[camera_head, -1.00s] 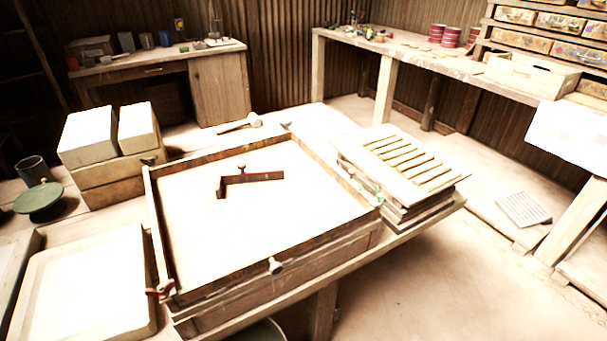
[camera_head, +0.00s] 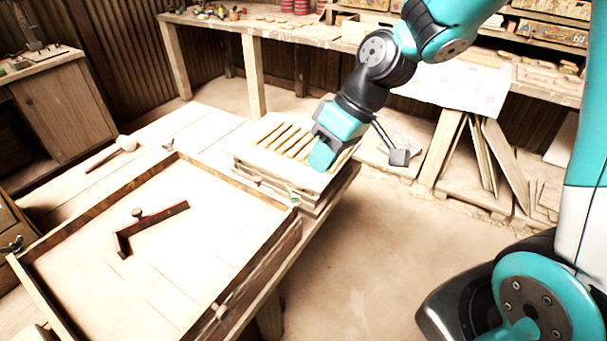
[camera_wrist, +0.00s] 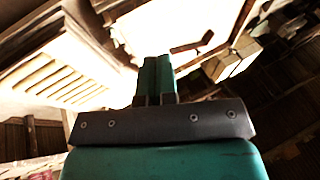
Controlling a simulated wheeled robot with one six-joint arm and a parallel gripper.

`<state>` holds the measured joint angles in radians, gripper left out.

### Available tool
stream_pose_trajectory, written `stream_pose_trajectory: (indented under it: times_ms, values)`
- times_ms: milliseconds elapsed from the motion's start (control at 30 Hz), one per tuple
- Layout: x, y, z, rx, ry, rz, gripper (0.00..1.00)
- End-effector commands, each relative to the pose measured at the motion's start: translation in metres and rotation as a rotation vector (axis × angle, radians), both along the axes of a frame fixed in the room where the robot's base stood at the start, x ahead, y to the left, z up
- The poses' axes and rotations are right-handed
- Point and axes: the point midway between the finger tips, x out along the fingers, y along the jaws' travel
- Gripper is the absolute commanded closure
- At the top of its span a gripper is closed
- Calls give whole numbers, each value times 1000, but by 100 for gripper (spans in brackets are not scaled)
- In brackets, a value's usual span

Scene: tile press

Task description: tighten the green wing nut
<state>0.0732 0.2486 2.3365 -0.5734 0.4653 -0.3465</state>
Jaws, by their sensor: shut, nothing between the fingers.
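A small green wing nut (camera_head: 294,197) appears at the right corner of the wooden frame (camera_head: 215,172); it is too small to tell how it sits on its bolt. My gripper (camera_head: 322,160) is above the stack of boards, up and to the right of that corner and apart from the nut. In the wrist view, its two green fingers (camera_wrist: 156,75) are pressed together with nothing between them. I cannot make out the green nut in the wrist view.
A stack of slatted boards (camera_head: 262,165) stands beside the frame's right corner, under my gripper. A dark red angle piece (camera_head: 160,225) lies inside the frame. A mallet (camera_head: 124,144) lies behind it. Other wing nuts show at the back corner (camera_head: 168,145) and front side (camera_head: 222,311).

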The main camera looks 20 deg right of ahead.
Motion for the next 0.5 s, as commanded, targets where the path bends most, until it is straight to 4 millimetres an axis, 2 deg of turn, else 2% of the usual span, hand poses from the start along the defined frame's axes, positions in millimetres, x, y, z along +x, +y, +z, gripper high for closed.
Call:
stream_pose_trajectory:
  times_ms: [33, 100, 200, 333, 500]
  values:
    - [20, -17, -3, 22, 4, -29, 100]
    - [42, -39, -20, 53, -16, -55, 100]
    - [63, -68, -44, 87, -47, -92, 100]
    - [75, -95, -68, 110, -78, -128, 100]
    - [80, -105, -85, 122, -95, -145, 100]
